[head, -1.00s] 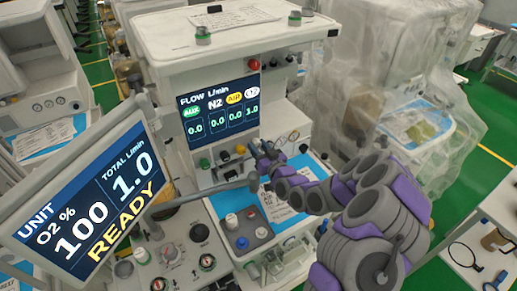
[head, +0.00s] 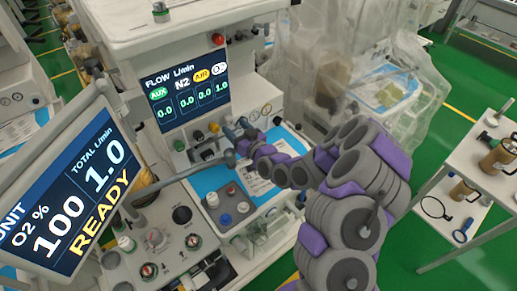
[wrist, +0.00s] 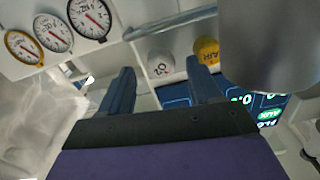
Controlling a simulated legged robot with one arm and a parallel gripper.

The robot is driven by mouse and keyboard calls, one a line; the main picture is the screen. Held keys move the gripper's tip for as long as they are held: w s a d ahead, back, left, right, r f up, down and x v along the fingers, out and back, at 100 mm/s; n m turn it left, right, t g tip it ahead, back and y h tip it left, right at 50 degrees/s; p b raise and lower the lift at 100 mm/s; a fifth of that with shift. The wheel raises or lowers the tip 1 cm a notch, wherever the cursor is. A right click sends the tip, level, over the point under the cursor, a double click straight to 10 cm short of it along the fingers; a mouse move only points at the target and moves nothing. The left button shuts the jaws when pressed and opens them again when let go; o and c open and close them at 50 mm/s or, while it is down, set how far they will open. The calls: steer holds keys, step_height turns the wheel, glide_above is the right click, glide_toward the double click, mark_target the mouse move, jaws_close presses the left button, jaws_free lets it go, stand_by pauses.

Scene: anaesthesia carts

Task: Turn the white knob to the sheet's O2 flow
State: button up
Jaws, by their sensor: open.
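The white knob (wrist: 160,65), marked O2, sits on the machine's panel beside the yellow AIR knob (wrist: 207,52) in the wrist view. My gripper (wrist: 162,88) is open, its two dark blue fingers on either side of the white knob's line; I cannot tell whether they touch it. In the head view my gripper (head: 236,131) is at the knob row and hides the white knob. The flow screen (head: 186,88) reads 1.0 in its rightmost, white column and 0.0 in the others. A printed sheet (head: 262,182) lies on the blue work surface, partly behind my arm; its text is unreadable.
A tilted monitor (head: 65,195) at left reads O2 100 %, total 1.0, READY. A grey bar (head: 180,178) crosses below the knobs. A tray (head: 229,205) of small knobs or caps lies below. Round gauges (wrist: 90,18) are beside the knobs. A side table (head: 480,165) stands right.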

steer(key=p+v, duration=0.8)
steer(key=v, duration=0.6)
steer(key=shift+s+d, duration=0.2)
steer(key=shift+d, duration=0.05)
stand_by(0.4)
